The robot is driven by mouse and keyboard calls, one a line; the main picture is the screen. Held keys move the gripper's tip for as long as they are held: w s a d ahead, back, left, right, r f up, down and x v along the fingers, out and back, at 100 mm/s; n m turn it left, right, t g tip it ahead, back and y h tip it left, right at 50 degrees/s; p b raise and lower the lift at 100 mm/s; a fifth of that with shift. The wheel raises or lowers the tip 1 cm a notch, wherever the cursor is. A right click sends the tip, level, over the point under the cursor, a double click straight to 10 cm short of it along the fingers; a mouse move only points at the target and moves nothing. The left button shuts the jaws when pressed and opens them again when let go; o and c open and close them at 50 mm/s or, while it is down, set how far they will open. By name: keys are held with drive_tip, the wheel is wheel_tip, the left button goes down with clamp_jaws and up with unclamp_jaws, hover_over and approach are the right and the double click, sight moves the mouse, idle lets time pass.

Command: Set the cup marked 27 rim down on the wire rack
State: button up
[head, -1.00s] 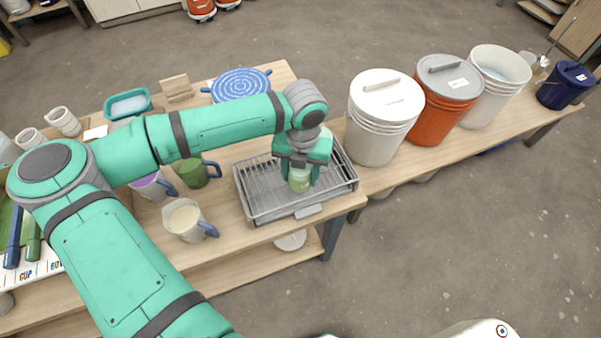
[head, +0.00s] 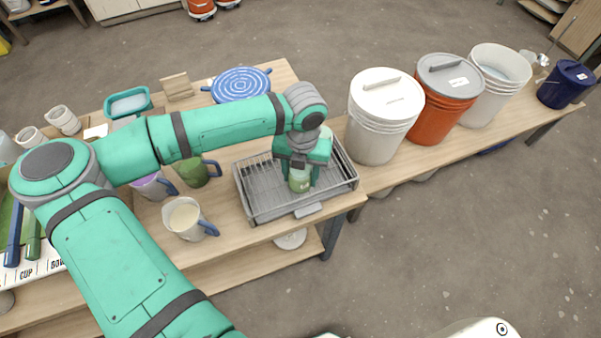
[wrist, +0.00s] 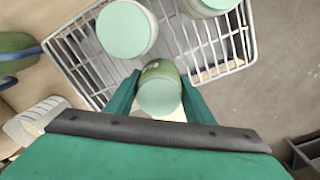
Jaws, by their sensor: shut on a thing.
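My gripper (head: 301,180) is shut on a green cup (head: 299,183) over the wire rack (head: 250,207), near its middle. In the wrist view the same cup (wrist: 160,92) sits between my fingers, its pale round end toward the camera. Pale marking shows on its side, too small to read surely. The wire rack (wrist: 80,75) also shows in the wrist view, beneath the cup. I cannot tell whether the cup touches the wires. Two other pale green cups stand on the rack, one ahead to the left (wrist: 127,28) and one at the top edge (wrist: 208,5).
A white lidded bucket (head: 376,135) stands close to the right of the rack. A jug (head: 187,219) and a green mug (head: 194,173) stand to its left. A blue patterned round dish (head: 241,84) lies behind. The rack's front left part is empty.

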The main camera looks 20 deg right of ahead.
drive_tip(key=o, duration=1.3)
drive_tip(key=shift+c, duration=0.2)
